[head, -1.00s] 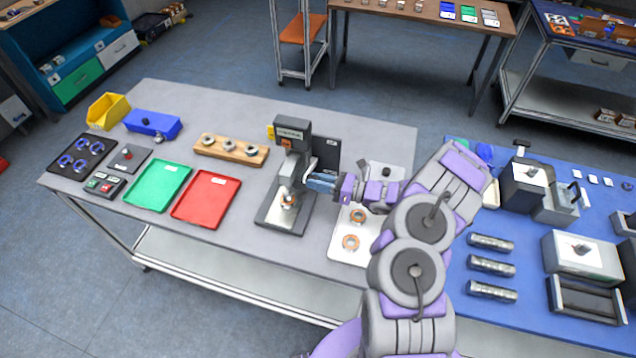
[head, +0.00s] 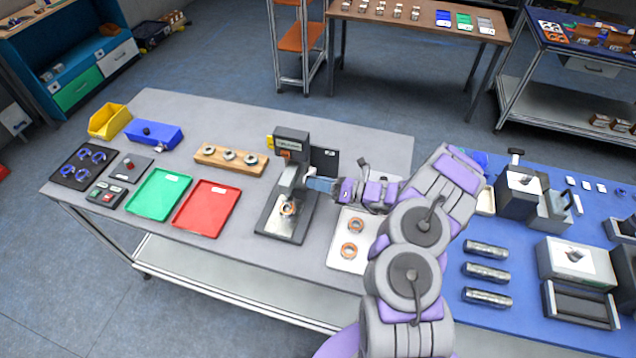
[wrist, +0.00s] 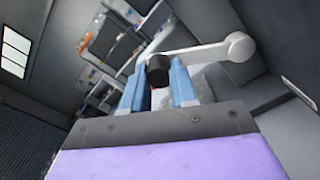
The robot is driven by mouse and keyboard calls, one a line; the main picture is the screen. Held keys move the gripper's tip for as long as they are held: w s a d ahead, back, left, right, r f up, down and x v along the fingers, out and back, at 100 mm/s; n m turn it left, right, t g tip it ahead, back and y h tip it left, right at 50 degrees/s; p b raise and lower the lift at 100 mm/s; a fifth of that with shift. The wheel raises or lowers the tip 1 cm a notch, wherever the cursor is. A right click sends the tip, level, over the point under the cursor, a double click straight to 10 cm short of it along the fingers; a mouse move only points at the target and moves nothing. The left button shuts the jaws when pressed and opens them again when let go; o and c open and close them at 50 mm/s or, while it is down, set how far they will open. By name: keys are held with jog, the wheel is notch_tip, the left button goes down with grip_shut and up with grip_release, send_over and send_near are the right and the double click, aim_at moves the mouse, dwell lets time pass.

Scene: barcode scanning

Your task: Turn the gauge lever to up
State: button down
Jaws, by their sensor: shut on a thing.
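The gauge (head: 292,150) stands on the grey table, a dark upright press-like device with a small display on its head. My gripper (head: 308,183) reaches in from the right at the gauge's side. In the wrist view, the gauge lever (wrist: 205,52) is a pale bar running from a round pivot at right to a black knob (wrist: 158,68). The two blue fingers of my gripper (wrist: 160,80) are shut on the knob, one on each side.
A white plate (head: 340,262) with copper rings lies right of the gauge. Red (head: 207,206) and green (head: 160,194) trays and a wooden block (head: 230,160) with rings lie left. A blue table (head: 520,260) with metal cylinders adjoins at right.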

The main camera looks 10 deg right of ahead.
jog(key=shift+w+d+r, duration=0.1)
jog(key=shift+d, duration=0.05)
jog(key=c, duration=1.1)
grip_release()
jog(key=shift+w, duration=0.15)
jog(key=shift+o, duration=1.1)
jog(key=v, duration=1.7)
jog(key=shift+s+d, duration=0.2)
jog(key=shift+d, duration=0.05)
